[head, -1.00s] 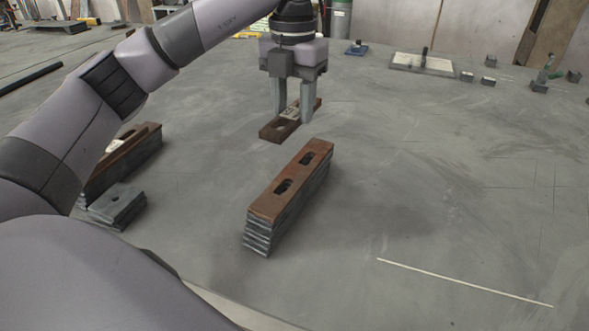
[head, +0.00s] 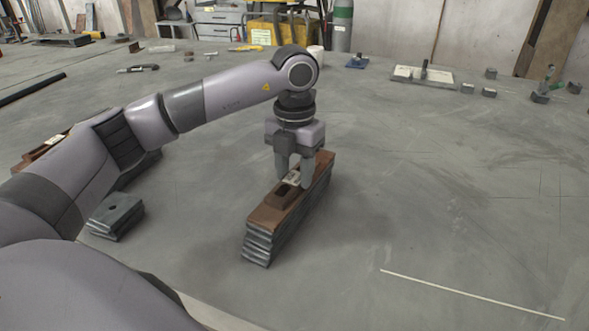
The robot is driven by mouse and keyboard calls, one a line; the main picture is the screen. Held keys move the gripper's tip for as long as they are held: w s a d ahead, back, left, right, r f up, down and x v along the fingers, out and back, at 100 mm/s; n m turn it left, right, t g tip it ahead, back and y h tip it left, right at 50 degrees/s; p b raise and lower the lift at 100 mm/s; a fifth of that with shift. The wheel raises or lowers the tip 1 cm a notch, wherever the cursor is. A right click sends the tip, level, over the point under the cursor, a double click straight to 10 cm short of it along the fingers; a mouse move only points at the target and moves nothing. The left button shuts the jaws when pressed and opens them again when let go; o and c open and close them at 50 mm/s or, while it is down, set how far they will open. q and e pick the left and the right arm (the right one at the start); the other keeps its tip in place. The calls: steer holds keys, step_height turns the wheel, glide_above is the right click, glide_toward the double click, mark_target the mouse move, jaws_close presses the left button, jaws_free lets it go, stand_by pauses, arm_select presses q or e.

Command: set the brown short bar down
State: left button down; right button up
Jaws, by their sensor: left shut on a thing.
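My left gripper (head: 294,183) points down over the middle of a stack of long bars. It is shut on the brown short bar (head: 283,198), which has a pale label on top between the fingers. The short bar lies along the stack, on its top or just above it; I cannot tell whether it touches. The stack (head: 262,241) has a rusty brown top bar and several grey bars under it. The gripper hides the middle of its top. My right gripper is not in view.
A low pile of short grey plates (head: 115,216) stands at left, with another bar stack partly behind my left arm. Small metal blocks and a pale plate (head: 422,76) lie at the back right. The table right of the stack is clear, apart from a thin pale line.

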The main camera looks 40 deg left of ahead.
mark_target(294, 178)
arm_select(q)
steer(key=c, duration=0.6)
jaws_free()
step_height(294, 178, up, 12)
steer(key=p, duration=0.1)
steer(key=shift+p, duration=0.4)
